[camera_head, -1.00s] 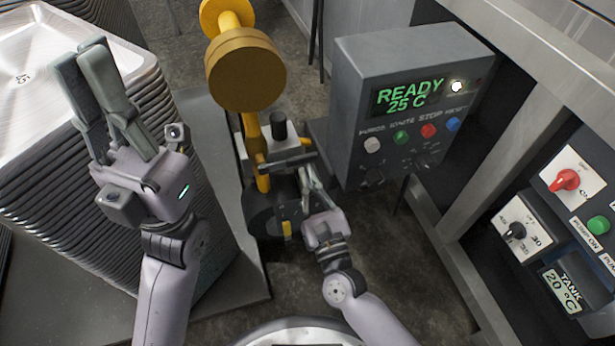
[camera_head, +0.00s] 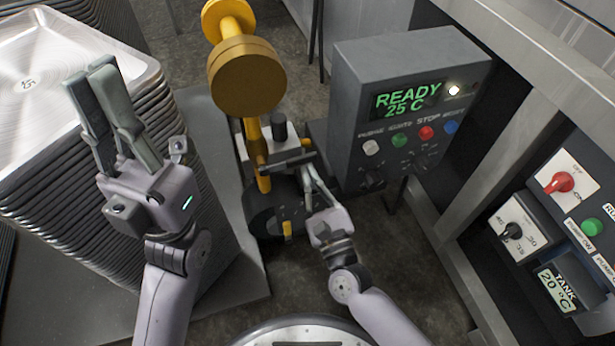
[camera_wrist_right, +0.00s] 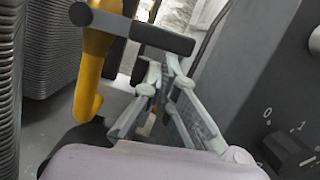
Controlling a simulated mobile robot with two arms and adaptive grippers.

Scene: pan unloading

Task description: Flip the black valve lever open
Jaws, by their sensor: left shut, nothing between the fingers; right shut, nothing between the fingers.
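The black valve lever (camera_head: 288,160) is a dark bar at the yellow pipe and valve, in the middle of the head view. In the right wrist view the lever (camera_wrist_right: 145,33) runs across the upper middle, beside the yellow pipe (camera_wrist_right: 92,65). My right gripper (camera_head: 307,168) is shut and empty, its fingertips close to the lever's right end. In the right wrist view its fingertips (camera_wrist_right: 163,68) lie just below the bar; I cannot tell whether they touch it. My left gripper (camera_head: 90,75) is shut and empty, raised in front of the stacked pans.
A tall stack of metal pans (camera_head: 60,175) stands on the left. A grey control box (camera_head: 360,110) reading READY 25 C stands close right of the valve. A panel with switches (camera_head: 562,185) is at the far right. A round metal rim (camera_head: 300,330) shows at the bottom.

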